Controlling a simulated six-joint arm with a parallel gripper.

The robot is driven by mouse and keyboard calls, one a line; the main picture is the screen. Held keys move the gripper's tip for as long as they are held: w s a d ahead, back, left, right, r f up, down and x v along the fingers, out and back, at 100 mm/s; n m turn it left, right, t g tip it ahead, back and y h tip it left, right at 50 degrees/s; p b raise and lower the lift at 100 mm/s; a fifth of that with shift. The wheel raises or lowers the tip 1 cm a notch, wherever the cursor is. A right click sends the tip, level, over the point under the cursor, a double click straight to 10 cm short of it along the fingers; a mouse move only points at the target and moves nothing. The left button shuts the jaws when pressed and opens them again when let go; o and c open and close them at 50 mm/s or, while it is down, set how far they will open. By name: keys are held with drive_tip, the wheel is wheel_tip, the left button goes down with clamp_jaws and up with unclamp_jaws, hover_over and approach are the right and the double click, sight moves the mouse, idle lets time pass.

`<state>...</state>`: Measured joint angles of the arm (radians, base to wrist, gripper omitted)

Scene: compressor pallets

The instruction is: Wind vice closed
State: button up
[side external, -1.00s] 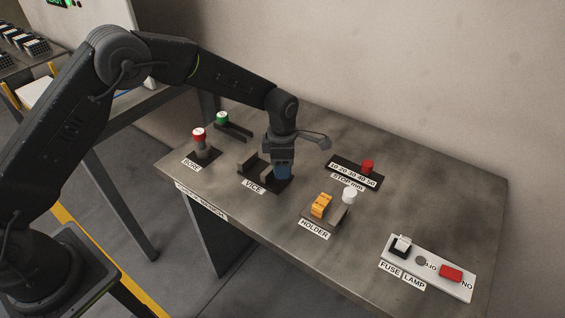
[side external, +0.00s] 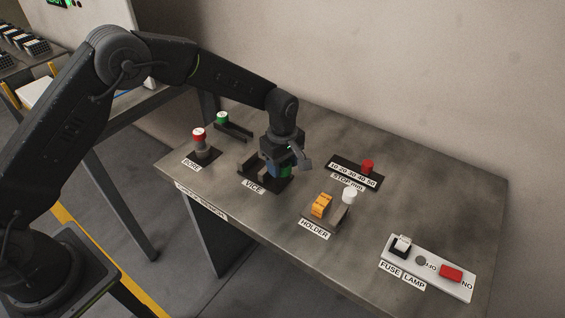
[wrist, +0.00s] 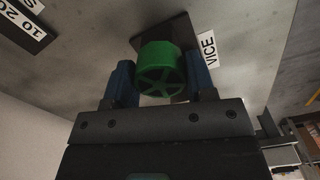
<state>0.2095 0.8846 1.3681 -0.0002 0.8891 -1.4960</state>
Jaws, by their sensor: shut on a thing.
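The vice (side external: 250,172) stands on its black plate behind the VICE label, with its dark jaw block to the left of my gripper. A green spoked handwheel (wrist: 160,66) is at its right end. My gripper (side external: 277,170) points down over this end, and its blue fingers are shut on the green handwheel. In the wrist view, my gripper (wrist: 161,80) has one blue finger on each side of the wheel. In the side view the fingers hide most of the wheel. A gap shows in the vice, but how wide it is I cannot tell.
The BORE post with a red knob (side external: 199,134) and a green knob (side external: 222,117) stand to the left. The STOP mm scale (side external: 353,174) lies to the right, the HOLDER (side external: 335,216) in front right. A fuse and lamp panel (side external: 428,267) is further right.

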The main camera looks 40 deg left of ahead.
drive_tip(key=m, duration=0.4)
drive_tip(key=shift+m, duration=0.3)
drive_tip(key=m, duration=0.4)
drive_tip(key=shift+m, duration=0.3)
drive_tip(key=m, duration=0.4)
drive_tip(key=shift+m, duration=0.3)
drive_tip(key=m, duration=0.3)
drive_tip(key=shift+m, duration=0.3)
drive_tip(key=m, duration=0.4)
drive_tip(key=shift+m, duration=0.3)
drive_tip(key=m, duration=0.9)
drive_tip(key=shift+m, duration=1.7)
